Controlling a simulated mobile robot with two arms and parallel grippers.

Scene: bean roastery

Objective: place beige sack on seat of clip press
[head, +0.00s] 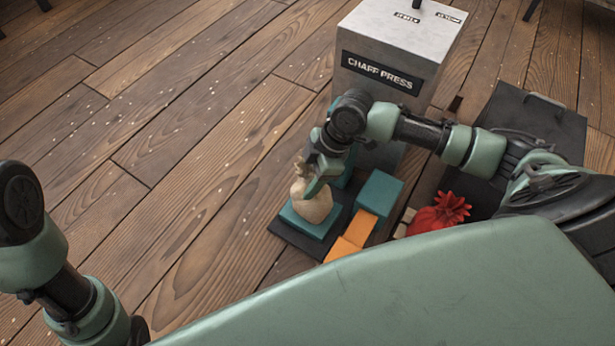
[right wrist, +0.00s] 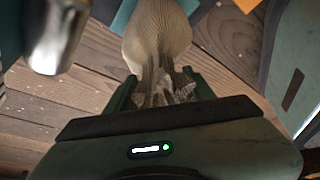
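The beige sack (head: 312,204) stands upright on a teal block (head: 309,222) over a black base plate (head: 286,231), its bottom apparently touching the block. My right gripper (head: 315,172) is at the sack's tied top. In the right wrist view, the beige sack (right wrist: 157,38) has its gathered neck between the two fingers of my right gripper (right wrist: 160,85); whether they press on it I cannot tell. My left arm shows at the left edge, but its gripper is not in view. No label reading clip press is visible.
A grey box (head: 395,45) labelled CHAFF PRESS stands behind my right arm. An orange part (head: 352,236) and another teal block (head: 379,192) lie right of the sack. A red sack (head: 437,216) lies farther right. The wooden floor to the left is clear.

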